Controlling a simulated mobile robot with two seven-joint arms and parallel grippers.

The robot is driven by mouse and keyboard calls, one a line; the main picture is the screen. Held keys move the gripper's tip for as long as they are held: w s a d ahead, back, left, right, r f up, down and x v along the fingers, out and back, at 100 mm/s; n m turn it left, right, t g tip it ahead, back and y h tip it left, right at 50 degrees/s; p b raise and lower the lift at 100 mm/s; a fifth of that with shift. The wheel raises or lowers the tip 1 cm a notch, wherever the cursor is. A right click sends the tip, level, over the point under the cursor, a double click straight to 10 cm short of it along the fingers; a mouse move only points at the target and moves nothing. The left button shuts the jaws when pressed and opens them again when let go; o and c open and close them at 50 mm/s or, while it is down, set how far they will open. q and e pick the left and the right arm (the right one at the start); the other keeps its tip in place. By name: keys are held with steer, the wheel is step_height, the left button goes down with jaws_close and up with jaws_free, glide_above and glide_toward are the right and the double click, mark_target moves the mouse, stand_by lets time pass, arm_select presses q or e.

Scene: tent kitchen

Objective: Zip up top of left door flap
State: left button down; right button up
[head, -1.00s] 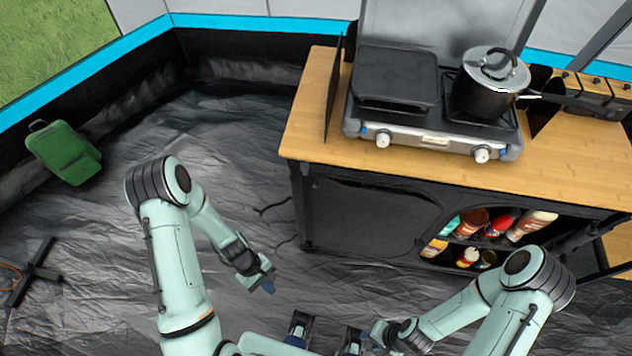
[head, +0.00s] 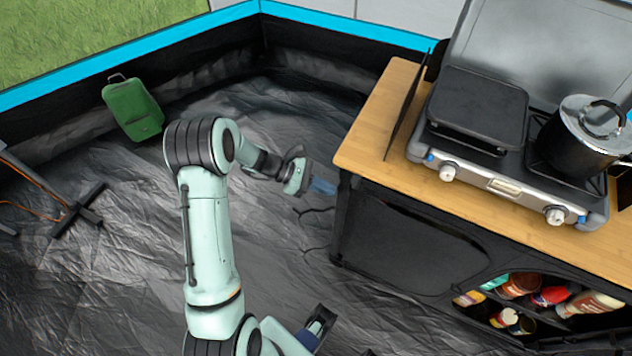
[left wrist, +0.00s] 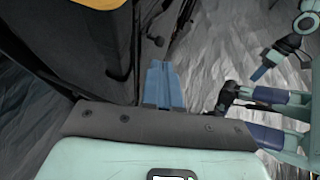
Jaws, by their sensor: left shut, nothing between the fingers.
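My left gripper (head: 322,187) is shut and empty, above the dark floor just left of the kitchen cabinet (head: 405,235). Its blue fingers show pressed together in the left wrist view (left wrist: 160,84). What looks like my right gripper (left wrist: 259,73) shows small at the upper right of the left wrist view; whether its fingers are open or shut is unclear. It is out of the head view.
The wooden counter (head: 372,140) carries a stove (head: 480,175) and a pot (head: 580,140). Low black tent walls with a blue band (head: 150,52) run along the back and left. A green bag (head: 133,110) and a black stand (head: 75,210) are at left. Crumpled floor is open between.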

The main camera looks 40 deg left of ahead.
mark_target(361, 203)
arm_select(q)
steer(key=x, duration=0.8)
steer(key=shift+d, duration=0.1)
